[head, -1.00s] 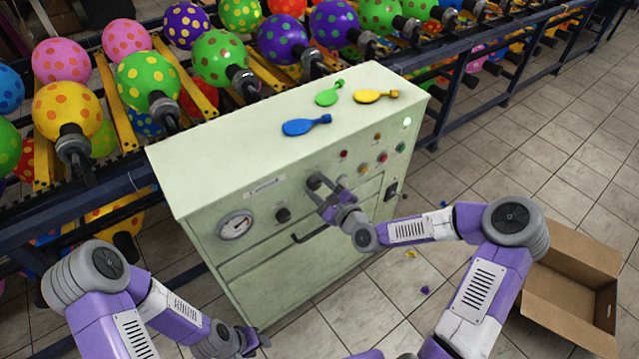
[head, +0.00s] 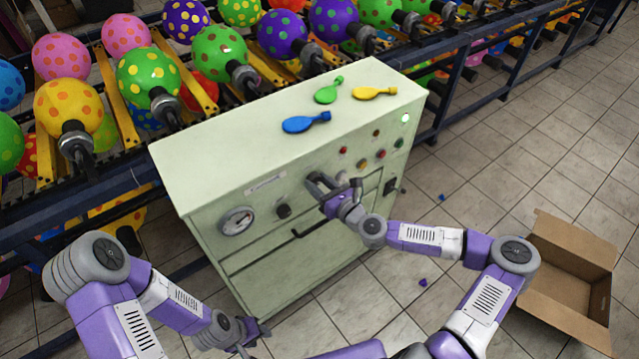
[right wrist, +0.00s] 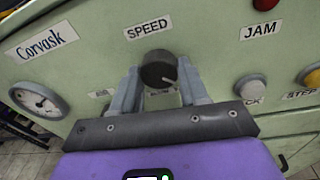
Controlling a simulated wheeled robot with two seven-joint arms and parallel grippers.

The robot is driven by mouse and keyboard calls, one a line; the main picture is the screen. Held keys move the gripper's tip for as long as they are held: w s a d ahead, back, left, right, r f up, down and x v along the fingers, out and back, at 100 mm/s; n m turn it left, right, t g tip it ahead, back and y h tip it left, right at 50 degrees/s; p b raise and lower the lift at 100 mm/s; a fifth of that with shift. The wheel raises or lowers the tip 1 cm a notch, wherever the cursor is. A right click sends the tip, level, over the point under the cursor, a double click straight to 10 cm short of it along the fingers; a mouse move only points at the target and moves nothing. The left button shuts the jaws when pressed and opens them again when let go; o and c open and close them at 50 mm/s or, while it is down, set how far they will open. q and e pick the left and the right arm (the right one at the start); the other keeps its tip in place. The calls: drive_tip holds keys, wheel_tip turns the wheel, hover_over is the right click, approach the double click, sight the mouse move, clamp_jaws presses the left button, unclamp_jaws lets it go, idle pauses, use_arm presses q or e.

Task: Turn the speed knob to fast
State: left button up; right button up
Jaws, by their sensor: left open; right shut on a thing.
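The dark, round speed knob (right wrist: 158,70) sits under the "SPEED" label on the front of the pale green machine (head: 215,190). In the right wrist view its white mark points to the lower right; the small lettering below is partly hidden and unreadable. My right gripper (right wrist: 160,88) has one finger on each side of the knob and is shut on it. In the head view this gripper (head: 322,180) is at the upper front panel and largely hides the knob. My left gripper (head: 250,337) is open and empty, low by the machine's bottom front edge.
A second dark knob (head: 283,211) and a gauge (head: 237,221) are left of my right gripper. Coloured buttons (head: 380,154) are to its right. Three flat balloons, one of them blue (head: 306,122), lie on top. An open cardboard box (head: 570,275) stands on the floor at right.

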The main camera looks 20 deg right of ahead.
drive_tip(key=shift+m, duration=0.3)
drive_tip(key=o, duration=1.1)
drive_tip(key=shift+c, duration=0.2)
drive_tip(key=v, duration=0.7)
drive_tip(key=shift+s+p, duration=0.25)
drive_tip(key=shift+p, duration=0.1)
drive_tip(key=shift+d, duration=0.15)
